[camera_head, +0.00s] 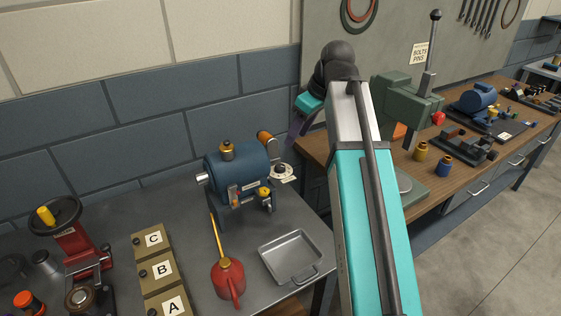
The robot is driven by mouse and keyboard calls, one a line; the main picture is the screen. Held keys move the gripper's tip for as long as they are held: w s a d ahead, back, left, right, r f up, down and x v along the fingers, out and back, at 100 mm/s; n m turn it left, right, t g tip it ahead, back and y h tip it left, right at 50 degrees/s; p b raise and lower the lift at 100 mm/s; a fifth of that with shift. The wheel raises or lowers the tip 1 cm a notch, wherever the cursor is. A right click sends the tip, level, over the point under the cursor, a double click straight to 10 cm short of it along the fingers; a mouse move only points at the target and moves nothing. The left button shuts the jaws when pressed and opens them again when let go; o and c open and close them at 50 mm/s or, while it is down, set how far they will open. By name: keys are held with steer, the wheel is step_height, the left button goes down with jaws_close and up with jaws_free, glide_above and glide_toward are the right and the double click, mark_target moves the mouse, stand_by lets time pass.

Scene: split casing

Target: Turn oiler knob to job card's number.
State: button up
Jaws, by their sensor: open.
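A blue cylindrical machine (236,171) stands on the grey bench. A brass cap (227,150) sits on its top. A small dark knob (280,169) over a pale round plate (287,179) is at its right end; the plate's marks are too small to read. I cannot tell for sure which of these is the oiler knob. I make out no job card with a legible number. My gripper (297,130) is above and right of the machine, apart from it, beyond my teal arm. It is open, seen small and edge-on; I see nothing held.
A red oil can (229,279) and a grey metal tray (266,247) stand in front of the machine. Boxes lettered A, B and C (161,270) and a red press (77,242) are at left. A green press (405,108) stands on the wooden bench (452,168) at right.

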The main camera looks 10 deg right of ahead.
mark_target(281, 166)
steer(key=shift+w+a+f, duration=0.1)
steer(key=shift+a+f, duration=0.05)
steer(key=shift+f, duration=0.05)
steer(key=shift+p+x, duration=1.55)
steer(key=shift+x, duration=5.15)
steer(key=shift+c, duration=0.3)
steer(key=c, duration=1)
